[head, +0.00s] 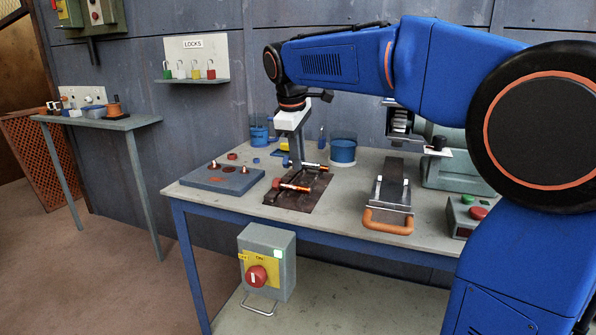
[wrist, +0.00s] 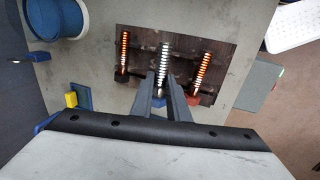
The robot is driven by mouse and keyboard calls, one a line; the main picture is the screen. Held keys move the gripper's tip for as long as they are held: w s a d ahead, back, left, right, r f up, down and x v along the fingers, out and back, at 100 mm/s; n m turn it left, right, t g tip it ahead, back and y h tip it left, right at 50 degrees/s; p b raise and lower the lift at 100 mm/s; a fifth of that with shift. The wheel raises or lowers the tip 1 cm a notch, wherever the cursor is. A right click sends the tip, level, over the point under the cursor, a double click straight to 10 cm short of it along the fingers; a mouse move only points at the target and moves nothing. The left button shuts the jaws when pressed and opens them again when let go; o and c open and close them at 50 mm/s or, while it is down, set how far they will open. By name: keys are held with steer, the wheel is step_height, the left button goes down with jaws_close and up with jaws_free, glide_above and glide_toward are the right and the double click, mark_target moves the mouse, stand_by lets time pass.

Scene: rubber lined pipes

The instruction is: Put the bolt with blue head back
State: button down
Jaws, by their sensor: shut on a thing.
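My gripper (wrist: 164,88) points down over a dark brown slotted block (head: 288,205) on the bench. Its fingers are closed around the middle bolt, which has a silver threaded shaft (wrist: 164,60). A bit of blue between the fingers in the wrist view appears to be its head, mostly hidden; blue also shows beside the fingers in the head view (head: 285,162). The bolt lies at or just above the block; the exact gap cannot be told. A red-headed bolt (wrist: 202,72) with a copper shaft lies on one side, and a dark-headed copper bolt (wrist: 124,52) on the other.
A blue-grey board (head: 226,181) with discs and pegs is left of the block. A blue tub (head: 342,151) stands behind. A metal device with an orange handle (head: 388,221) is to the right. A button box (head: 467,214) sits at the right bench edge.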

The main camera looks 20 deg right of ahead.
steer(key=shift+f, duration=1.9)
steer(key=shift+f, duration=0.2)
steer(key=c, duration=1.7)
jaws_free()
steer(key=v, duration=1.2)
steer(key=shift+r, duration=0.25)
